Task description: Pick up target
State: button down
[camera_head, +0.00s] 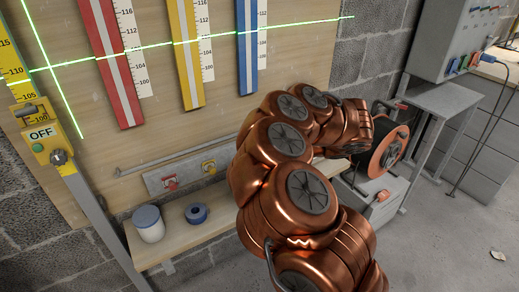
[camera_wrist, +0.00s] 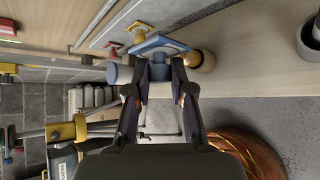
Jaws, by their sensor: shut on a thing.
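The task does not say which thing the target is. In the wrist view my gripper (camera_wrist: 159,75) has its two dark fingers closed on a blue piece (camera_wrist: 152,45) with a squarish plate. The piece is close to the pale wooden board. A red piece (camera_wrist: 113,48) and a yellow piece (camera_wrist: 140,27) sit in line beyond it. In the head view the red handle (camera_head: 170,183) and yellow handle (camera_head: 209,166) show on a grey strip. My copper arm hides the gripper and the blue piece there. I cannot tell whether the blue piece still touches its mount.
An orange reel (camera_head: 387,152) stands right of my arm. A yellow OFF box (camera_head: 42,135) is at left. A wooden cylinder (camera_wrist: 207,61) is close right of the fingers.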

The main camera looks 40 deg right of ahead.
jog(key=s+a+p, duration=0.1)
jog(key=s+p, duration=0.1)
jog(key=s, duration=1.5)
jog(key=shift+a+p, duration=0.2)
jog(key=shift+p, duration=0.2)
dwell(0.9)
jog(key=shift+s, duration=0.2)
dwell(0.5)
